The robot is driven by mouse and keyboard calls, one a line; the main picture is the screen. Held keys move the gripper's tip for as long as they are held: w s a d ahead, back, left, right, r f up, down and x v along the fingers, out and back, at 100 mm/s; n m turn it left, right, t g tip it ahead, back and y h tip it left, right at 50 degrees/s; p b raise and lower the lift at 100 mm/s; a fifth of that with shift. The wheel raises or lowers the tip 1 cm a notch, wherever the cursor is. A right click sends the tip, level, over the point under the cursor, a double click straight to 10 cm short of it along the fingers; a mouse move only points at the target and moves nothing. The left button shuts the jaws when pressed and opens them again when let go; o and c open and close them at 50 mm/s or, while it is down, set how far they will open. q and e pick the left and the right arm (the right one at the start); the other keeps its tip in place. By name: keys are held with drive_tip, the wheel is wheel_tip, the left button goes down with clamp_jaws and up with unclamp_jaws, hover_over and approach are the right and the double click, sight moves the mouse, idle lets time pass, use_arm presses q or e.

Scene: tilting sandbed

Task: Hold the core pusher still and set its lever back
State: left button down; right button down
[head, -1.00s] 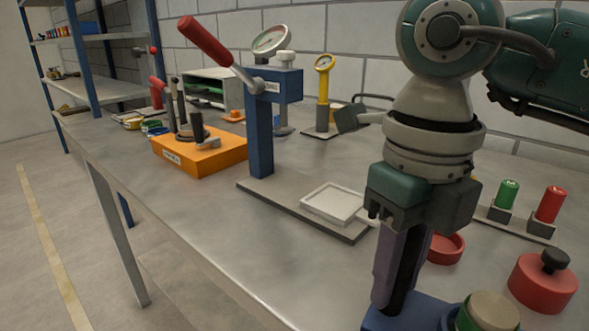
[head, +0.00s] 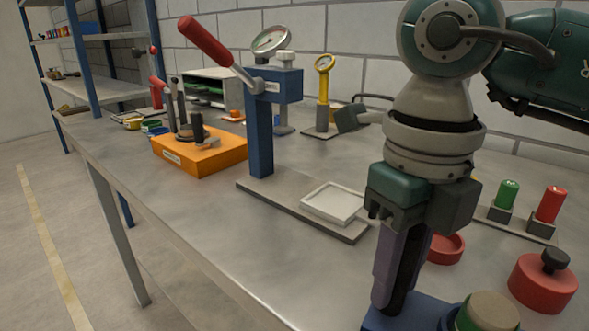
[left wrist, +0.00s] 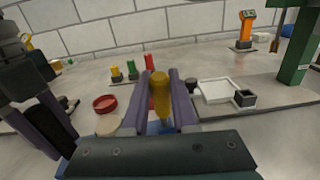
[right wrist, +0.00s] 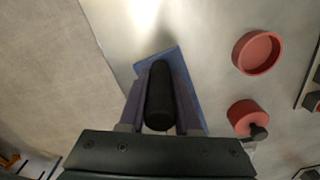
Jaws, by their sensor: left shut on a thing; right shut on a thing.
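The core pusher's blue base (head: 392,318) shows at the bottom edge of the head view, partly cut off, and also in the right wrist view (right wrist: 192,80). My right gripper (head: 392,305) is shut on an upright black grip (right wrist: 160,95) on that base. My left gripper (left wrist: 161,76) is out of the head view. In its wrist view it is shut on a yellow handle (left wrist: 160,98), which I take to be the lever. Blue shows just below it. The lever's lower part and pivot are hidden by my fingers.
A round green part with a tan top (head: 488,312) stands close right of my right gripper. A red dish (head: 447,248) and a red pot with black knob (head: 543,283) are nearby. A blue press (head: 260,140) with pale tray (head: 333,203) stands left. The front table edge is clear.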

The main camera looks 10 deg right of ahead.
use_arm(q)
drive_tip(key=shift+w, duration=0.1)
drive_tip(key=shift+w+d+g+y, duration=0.3)
drive_tip(key=shift+w+g+y, duration=0.1)
drive_tip(key=shift+y, duration=0.1)
drive_tip(key=c, duration=0.7)
unclamp_jaws()
drive_tip(key=shift+s, duration=0.1)
drive_tip(key=shift+r, duration=0.1)
drive_tip(key=shift+s, duration=0.1)
drive_tip(key=v, duration=1.2)
drive_tip(key=shift+c, duration=0.2)
